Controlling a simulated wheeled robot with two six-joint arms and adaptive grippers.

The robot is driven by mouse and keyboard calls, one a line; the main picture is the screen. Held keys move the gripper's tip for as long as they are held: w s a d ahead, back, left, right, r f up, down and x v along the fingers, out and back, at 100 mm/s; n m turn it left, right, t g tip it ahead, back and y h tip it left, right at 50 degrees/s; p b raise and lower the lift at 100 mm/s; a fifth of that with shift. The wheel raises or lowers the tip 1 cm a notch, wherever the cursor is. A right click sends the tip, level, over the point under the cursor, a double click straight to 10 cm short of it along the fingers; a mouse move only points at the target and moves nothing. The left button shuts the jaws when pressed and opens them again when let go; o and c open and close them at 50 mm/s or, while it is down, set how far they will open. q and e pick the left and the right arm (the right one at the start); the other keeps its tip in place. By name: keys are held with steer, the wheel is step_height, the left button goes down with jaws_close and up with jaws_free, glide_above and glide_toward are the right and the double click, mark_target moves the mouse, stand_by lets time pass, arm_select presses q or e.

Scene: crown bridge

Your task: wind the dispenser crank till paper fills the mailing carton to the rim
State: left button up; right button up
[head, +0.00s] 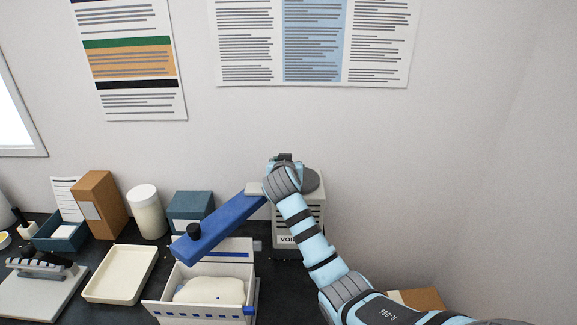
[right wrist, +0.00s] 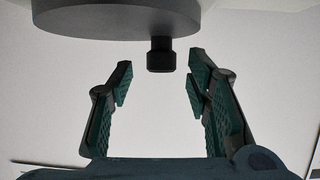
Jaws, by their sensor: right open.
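The dispenser (head: 297,222) is a white box labelled "VOID" with a blue chute (head: 225,228) slanting down to the left. Its crank is a grey disc (head: 311,181), partly hidden behind my right arm; in the right wrist view the disc (right wrist: 115,18) carries a black knob (right wrist: 160,55). My right gripper (head: 285,160) is at the crank. In the right wrist view its open fingers (right wrist: 160,72) stand either side of the knob's end, with gaps on both sides. The mailing carton (head: 196,311) stands open below the chute. A pale rounded bulk (head: 210,290) lies inside, below the rim; no paper strip shows.
A cream tray (head: 121,273) lies left of the carton. Behind stand a brown box (head: 99,205), a white cylinder (head: 147,212) and a blue-grey box (head: 190,209). A pale device (head: 40,285) with dark parts is at far left. The wall is close behind.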

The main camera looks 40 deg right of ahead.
steer(key=x, duration=0.4)
steer(key=shift+w, duration=0.1)
steer(key=shift+c, duration=0.2)
jaws_close()
steer(key=shift+b, duration=0.3)
steer(key=shift+d+f+m+g+h+b, duration=0.25)
steer(key=shift+m+g+h+b, duration=0.3)
steer(key=shift+b, duration=0.25)
steer(key=m+g+h+b, duration=0.1)
steer(key=b, duration=0.1)
steer(key=d+m+g+h+b, duration=0.1)
steer(key=m+g+b, duration=0.1)
steer(key=b, duration=0.1)
steer(key=shift+d+m+h, duration=0.15)
steer(key=shift+m+h, duration=0.1)
steer(key=shift+s+d+r+m+g+h+b, duration=0.15)
steer(key=shift+m+g+b, duration=0.3)
steer(key=shift+b, duration=0.25)
steer(key=shift+s+d+m+g+h+b, duration=0.15)
steer(key=shift+m+g+b, duration=0.25)
steer(key=shift+b, duration=0.25)
